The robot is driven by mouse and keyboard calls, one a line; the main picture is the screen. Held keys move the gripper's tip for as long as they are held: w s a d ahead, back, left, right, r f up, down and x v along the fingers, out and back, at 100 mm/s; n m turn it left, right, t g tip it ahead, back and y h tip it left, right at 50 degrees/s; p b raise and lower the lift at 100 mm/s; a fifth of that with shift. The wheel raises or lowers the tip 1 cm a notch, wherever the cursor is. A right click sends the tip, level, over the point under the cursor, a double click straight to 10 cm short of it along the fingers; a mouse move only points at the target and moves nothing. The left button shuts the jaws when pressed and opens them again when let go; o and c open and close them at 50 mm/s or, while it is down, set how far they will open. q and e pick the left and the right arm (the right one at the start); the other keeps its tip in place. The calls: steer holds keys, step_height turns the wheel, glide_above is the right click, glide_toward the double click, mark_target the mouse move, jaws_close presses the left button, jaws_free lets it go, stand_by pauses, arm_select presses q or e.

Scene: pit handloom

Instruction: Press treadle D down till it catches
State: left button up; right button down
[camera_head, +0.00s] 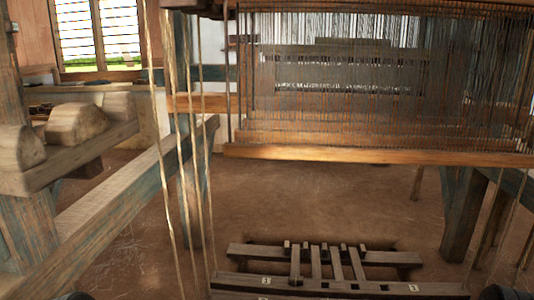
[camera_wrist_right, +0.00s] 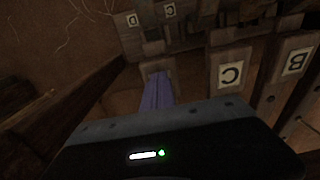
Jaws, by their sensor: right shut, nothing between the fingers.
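The treadles show low in the head view as several wooden bars (camera_head: 337,265) lying side by side between two cross rails. My right gripper (camera_wrist_right: 157,92) is shut and empty, left of treadle C in the wrist view. It covers the place beside C, so treadle D is largely hidden and I cannot tell whether they touch. My left gripper is not in view.
The loom's wooden beam (camera_head: 380,155) and hanging threads fill the upper right of the head view. Cords (camera_head: 190,130) hang down at the left. A long side rail (camera_head: 115,205) runs along the left. Bare earthen floor (camera_head: 310,195) lies between the posts.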

steer(key=shift+f+b, duration=0.75)
steer(key=shift+f, duration=0.45)
steer(key=shift+w+f+b, duration=0.1)
steer(key=shift+f+b, duration=0.55)
steer(key=shift+f, duration=0.55)
step_height(320, 180, down, 4)
steer(key=shift+r, duration=0.1)
step_height(320, 180, up, 5)
steer(key=p, duration=0.4)
steer(key=shift+f, duration=0.2)
steer(key=shift+r, duration=0.15)
